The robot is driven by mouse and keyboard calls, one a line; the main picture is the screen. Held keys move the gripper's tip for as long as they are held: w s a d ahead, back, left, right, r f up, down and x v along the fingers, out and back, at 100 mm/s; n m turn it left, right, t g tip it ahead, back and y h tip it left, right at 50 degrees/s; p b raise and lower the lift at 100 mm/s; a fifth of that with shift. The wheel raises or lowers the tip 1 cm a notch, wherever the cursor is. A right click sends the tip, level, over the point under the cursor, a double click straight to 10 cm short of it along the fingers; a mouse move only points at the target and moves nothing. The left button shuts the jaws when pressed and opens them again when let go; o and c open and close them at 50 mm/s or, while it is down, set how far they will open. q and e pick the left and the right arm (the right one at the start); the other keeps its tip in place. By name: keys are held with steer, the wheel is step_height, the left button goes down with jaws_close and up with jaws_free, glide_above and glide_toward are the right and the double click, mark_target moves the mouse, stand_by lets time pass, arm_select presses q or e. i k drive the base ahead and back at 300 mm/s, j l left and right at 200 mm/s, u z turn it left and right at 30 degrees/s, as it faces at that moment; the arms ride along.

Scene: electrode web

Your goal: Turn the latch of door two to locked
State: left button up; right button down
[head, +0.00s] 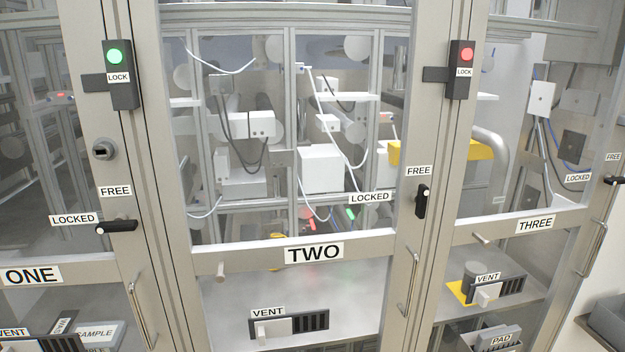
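Door two (270,252) is the middle glazed door, with a plate reading TWO (314,253). Its latch (421,203) is a black handle on the right stile of the door. The handle stands upright, in line with the FREE label (418,171) above it. The LOCKED label (370,197) is to the left of the latch. A lock box (461,70) with a red light is mounted above and to the right. Neither of my grippers is in view, and nothing touches the latch.
Door one's latch (117,227) lies sideways toward its LOCKED label; the lock box (121,75) above it shows green. Door three's latch (615,181) also lies sideways. A bar handle (410,283) stands out below door two's latch, and a peg (221,270) juts from its rail.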

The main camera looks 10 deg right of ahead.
mark_target(427, 72)
steer(key=k+l, duration=0.2)
steer(key=k, duration=0.15)
steer(key=k+l+z, duration=0.1)
steer(key=k, duration=0.25)
steer(key=l+z, duration=0.1)
steer(key=z, duration=1.4)
